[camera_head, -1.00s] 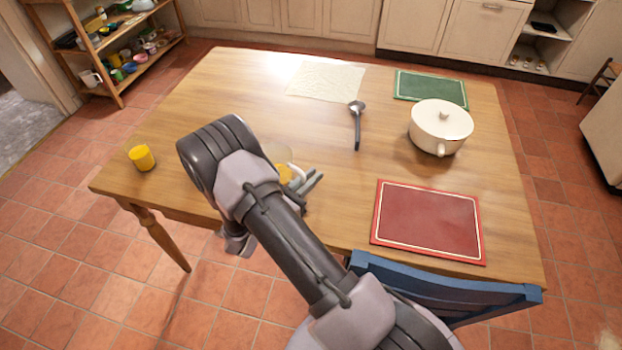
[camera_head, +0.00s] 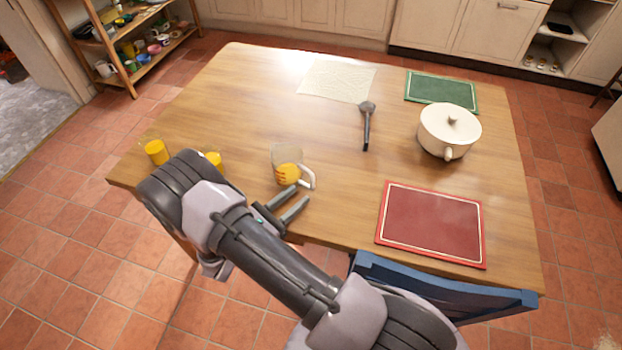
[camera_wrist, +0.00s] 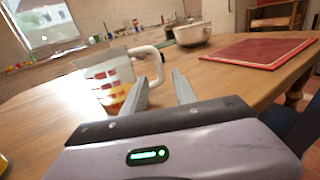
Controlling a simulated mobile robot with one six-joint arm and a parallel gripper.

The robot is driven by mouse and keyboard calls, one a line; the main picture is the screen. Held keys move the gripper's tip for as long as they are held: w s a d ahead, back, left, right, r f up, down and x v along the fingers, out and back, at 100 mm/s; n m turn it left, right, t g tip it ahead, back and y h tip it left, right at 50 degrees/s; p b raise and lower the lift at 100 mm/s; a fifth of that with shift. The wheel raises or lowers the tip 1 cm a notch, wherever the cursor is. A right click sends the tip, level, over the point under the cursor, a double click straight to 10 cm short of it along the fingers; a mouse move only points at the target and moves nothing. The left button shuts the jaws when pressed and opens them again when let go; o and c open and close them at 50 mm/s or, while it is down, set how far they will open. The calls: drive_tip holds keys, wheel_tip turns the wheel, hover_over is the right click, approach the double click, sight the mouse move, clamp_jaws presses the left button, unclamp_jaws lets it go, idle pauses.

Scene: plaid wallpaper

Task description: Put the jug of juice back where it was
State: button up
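The jug of juice (camera_head: 287,174) stands upright on the wooden table, left of the middle and towards the front edge. It has a clear body with an orange-yellow pattern and a white handle on its right side. In the wrist view the jug (camera_wrist: 108,82) is just ahead and to the left, its handle beyond the fingertips. My gripper (camera_head: 296,197) is open and empty, with a gap between it and the jug. Its two separated fingers also show in the wrist view (camera_wrist: 160,82).
A yellow cup (camera_head: 156,152) is at the table's left edge; another yellow thing (camera_head: 213,158) is partly behind my arm. A black ladle (camera_head: 367,125), white pot (camera_head: 449,132), red mat (camera_head: 432,225) and green mat (camera_head: 425,88) lie rightward. A blue chair (camera_head: 440,290) stands in front.

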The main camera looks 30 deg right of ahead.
drive_tip(key=shift+s+a, duration=0.2)
drive_tip(key=shift+a, duration=0.5)
drive_tip(key=shift+s+a+r, duration=0.1)
drive_tip(key=shift+a+r, duration=0.1)
drive_tip(key=shift+r, duration=0.1)
drive_tip(key=s+d+r+m+g+y, duration=0.1)
drive_tip(key=s+r+m+g+y, duration=0.35)
drive_tip(key=r+m, duration=0.3)
drive_tip(key=s+d+r+m+g+y, duration=0.2)
drive_tip(key=s+r+m+g+y, duration=0.15)
drive_tip(key=s+r+m, duration=0.35)
drive_tip(key=s+a+r+m+t+y, duration=0.3)
drive_tip(key=a+r+m+t+y, duration=0.1)
drive_tip(key=a+r+m+y, duration=0.1)
drive_tip(key=s+a+r+m+t+y, duration=0.4)
drive_tip(key=a+r+m+y, duration=0.2)
drive_tip(key=r, duration=0.2)
drive_tip(key=shift+a+r+t, duration=0.3)
drive_tip(key=shift+a+r, duration=0.05)
drive_tip(key=shift+a, duration=0.05)
